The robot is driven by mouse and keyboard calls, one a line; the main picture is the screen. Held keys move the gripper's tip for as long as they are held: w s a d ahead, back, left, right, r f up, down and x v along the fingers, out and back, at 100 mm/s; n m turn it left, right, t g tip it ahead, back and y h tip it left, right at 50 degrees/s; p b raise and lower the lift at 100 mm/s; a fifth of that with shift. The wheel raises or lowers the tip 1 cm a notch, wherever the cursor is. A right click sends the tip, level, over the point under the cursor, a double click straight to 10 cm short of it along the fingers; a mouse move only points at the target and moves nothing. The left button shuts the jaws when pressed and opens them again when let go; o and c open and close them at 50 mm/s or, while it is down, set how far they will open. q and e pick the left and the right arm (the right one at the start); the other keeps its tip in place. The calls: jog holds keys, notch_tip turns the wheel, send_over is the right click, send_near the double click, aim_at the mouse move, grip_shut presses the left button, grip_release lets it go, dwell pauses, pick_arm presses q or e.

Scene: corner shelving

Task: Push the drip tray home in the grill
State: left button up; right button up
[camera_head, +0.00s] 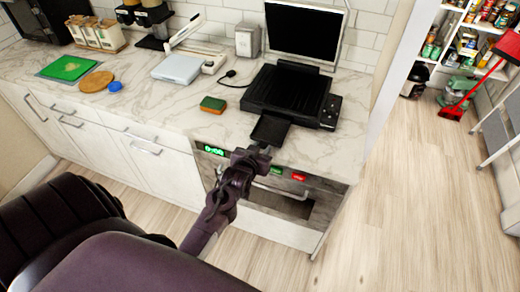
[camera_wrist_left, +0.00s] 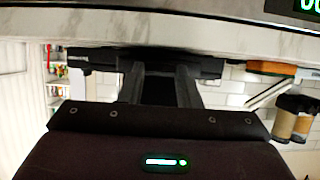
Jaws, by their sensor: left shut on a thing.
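The black grill (camera_head: 283,92) stands on the marble counter, its ridged plate facing up. The dark drip tray (camera_head: 270,129) sticks out of its front side toward the counter edge, partly pulled out. My left gripper (camera_head: 259,148) is at the tray's near end, shut on it. In the left wrist view my two fingers (camera_wrist_left: 160,85) reach toward the dark grill (camera_wrist_left: 100,58); the tray between them is too dark to make out clearly. My right gripper is not in view.
A green and orange sponge (camera_head: 213,104) lies left of the grill. A dark screen (camera_head: 304,32) stands behind it. An oven front with a handle (camera_head: 280,190) is below the counter edge. The counter around the sponge is clear.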

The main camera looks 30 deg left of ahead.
pick_arm(q)
jog(key=shift+w+a, duration=0.1)
jog(key=shift+w, duration=0.5)
dwell(0.4)
jog(key=shift+s+p, duration=0.3)
jog(key=shift+p, duration=0.15)
jog(key=shift+r+p, duration=0.1)
jog(key=shift+p, duration=0.6)
dwell(1.5)
jog(key=b, duration=0.2)
send_near(275, 123)
jog(key=shift+f, duration=1)
dwell(0.9)
jog(key=shift+w+a+b, duration=0.2)
jog(key=shift+w+b, duration=0.15)
jog(key=shift+w, duration=0.45)
jog(key=shift+w+a+b, duration=0.2)
jog(key=shift+w+b, duration=0.15)
jog(key=shift+w, duration=0.45)
jog(key=shift+w+a+b, duration=0.2)
jog(key=shift+w+b, duration=0.15)
jog(key=shift+w, duration=0.45)
